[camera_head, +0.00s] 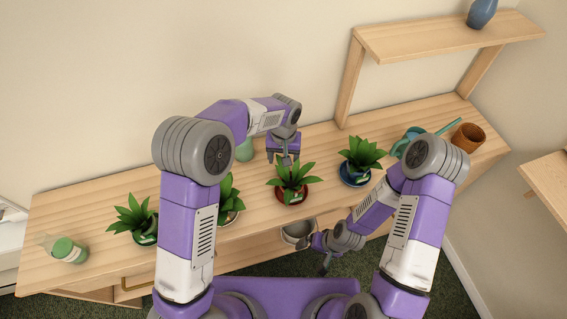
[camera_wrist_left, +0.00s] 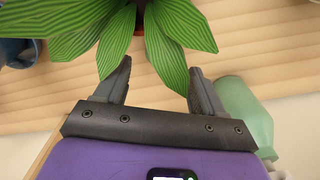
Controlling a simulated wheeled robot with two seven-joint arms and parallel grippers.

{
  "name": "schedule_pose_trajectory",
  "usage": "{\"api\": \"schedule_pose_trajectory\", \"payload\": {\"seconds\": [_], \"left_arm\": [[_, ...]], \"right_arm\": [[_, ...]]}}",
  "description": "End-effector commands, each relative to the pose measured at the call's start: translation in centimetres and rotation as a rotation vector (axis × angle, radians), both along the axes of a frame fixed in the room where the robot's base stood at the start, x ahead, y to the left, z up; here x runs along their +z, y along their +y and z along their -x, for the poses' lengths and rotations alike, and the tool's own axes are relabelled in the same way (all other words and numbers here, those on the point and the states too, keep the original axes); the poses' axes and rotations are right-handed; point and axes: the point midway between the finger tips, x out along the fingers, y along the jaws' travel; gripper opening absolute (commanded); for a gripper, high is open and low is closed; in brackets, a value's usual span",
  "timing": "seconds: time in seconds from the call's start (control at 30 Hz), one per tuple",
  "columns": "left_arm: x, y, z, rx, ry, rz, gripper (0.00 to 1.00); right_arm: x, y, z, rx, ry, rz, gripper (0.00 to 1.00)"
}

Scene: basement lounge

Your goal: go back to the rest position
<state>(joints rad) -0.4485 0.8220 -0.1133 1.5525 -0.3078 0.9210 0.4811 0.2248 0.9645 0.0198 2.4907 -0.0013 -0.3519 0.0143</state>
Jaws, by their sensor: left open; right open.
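My left gripper (camera_head: 286,158) is open above the bench, just behind the leafy plant in the red pot (camera_head: 292,196). In the left wrist view its two fingers (camera_wrist_left: 160,82) are spread and apart, with nothing visible between them but leaf tips and bench. The plant's striped leaves (camera_wrist_left: 140,38) reach toward the fingers; I cannot tell whether they touch. My right gripper (camera_head: 314,257) is open and low in front of the bench, near a grey-white bowl-like container (camera_head: 298,232). It holds nothing that I can see.
Other potted plants stand on the wooden bench (camera_head: 90,205), including one in a blue pot (camera_head: 355,177). A green bottle (camera_head: 245,151) stands near my left gripper. A teal watering can (camera_head: 400,149) and terracotta pot (camera_head: 468,138) are at right, below a raised shelf (camera_head: 430,38).

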Motion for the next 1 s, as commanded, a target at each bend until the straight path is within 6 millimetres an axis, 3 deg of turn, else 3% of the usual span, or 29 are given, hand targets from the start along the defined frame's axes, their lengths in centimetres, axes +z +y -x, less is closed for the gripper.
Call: {"api": "schedule_pose_trajectory", "payload": {"seconds": [0.1, 0.3, 0.67, 0.77, 1.0], "left_arm": [[2.8, 0.0, 0.0, 0.000, -0.002, 0.002, 0.69], [5.4, 0.0, 0.0, -0.001, 0.000, 0.001, 0.69], [6.1, 0.0, 0.0, -0.001, 0.002, 0.000, 0.69], [7.1, 0.0, 0.0, -0.001, 0.001, 0.000, 0.69], [11.6, 0.0, 0.0, 0.000, 0.001, 0.000, 0.69]], "right_arm": [[0.7, 0.0, 0.0, 0.000, 0.000, 0.000, 0.98], [1.1, 0.0, 0.0, 0.000, 0.000, 0.000, 0.98], [1.3, 0.0, 0.0, 0.000, 0.000, 0.000, 0.98], [2.3, 0.0, 0.0, 0.000, 0.000, 0.000, 0.98], [6.8, 0.0, 0.0, 0.000, 0.000, 0.000, 0.98]]}}
